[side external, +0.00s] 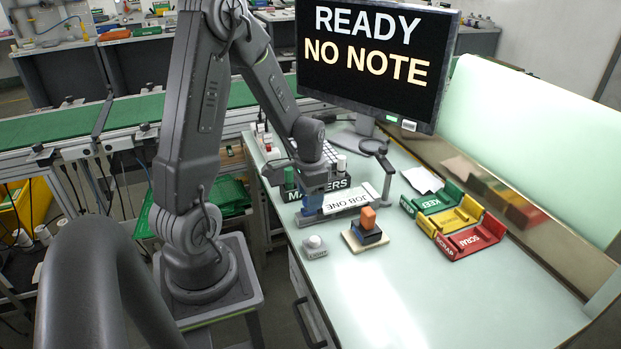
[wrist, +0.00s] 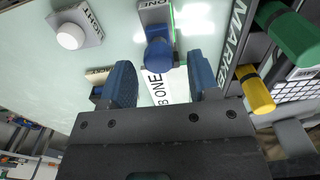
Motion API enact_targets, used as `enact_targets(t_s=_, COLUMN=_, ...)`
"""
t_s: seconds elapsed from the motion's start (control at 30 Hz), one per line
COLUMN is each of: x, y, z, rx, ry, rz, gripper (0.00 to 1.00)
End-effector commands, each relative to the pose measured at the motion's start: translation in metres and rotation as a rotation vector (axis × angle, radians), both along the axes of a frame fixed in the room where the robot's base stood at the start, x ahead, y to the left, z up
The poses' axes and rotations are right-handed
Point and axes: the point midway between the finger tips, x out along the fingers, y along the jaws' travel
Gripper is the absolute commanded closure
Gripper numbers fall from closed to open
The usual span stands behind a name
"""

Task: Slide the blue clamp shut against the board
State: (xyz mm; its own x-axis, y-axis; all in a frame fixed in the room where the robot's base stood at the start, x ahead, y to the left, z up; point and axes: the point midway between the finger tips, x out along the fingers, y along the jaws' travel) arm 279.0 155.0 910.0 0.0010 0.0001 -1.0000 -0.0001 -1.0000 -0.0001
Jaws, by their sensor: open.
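The blue clamp (wrist: 160,52) shows in the wrist view as a rounded blue piece at the end of the white strip. My gripper (side external: 313,203) is low at the board's left end. In the wrist view my gripper (wrist: 163,82) is open, with its blue-padded fingers apart and the clamp ahead of the gap. I cannot tell whether the clamp touches the board.
A light button (side external: 315,241) and a tan base (side external: 351,243) bearing dark and orange blocks sit in front. The MARKERS holder (side external: 340,184) is close behind. Green, yellow and red trays (side external: 470,240) are at right. A monitor (side external: 375,60) stands behind. The front bench is clear.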

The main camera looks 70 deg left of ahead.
Motion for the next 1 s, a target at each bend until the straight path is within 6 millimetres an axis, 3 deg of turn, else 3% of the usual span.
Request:
enact_targets(t_s=0.6, x=0.001, y=0.000, z=0.118, rx=0.003, ry=-0.005, rz=0.000, gripper=0.45)
enact_targets(t_s=0.8, x=0.000, y=0.000, z=0.132, rx=0.002, ry=-0.003, rz=0.000, gripper=0.45)
enact_targets(t_s=1.0, x=0.000, y=0.000, z=0.133, rx=0.001, ry=-0.001, rz=0.000, gripper=0.45)
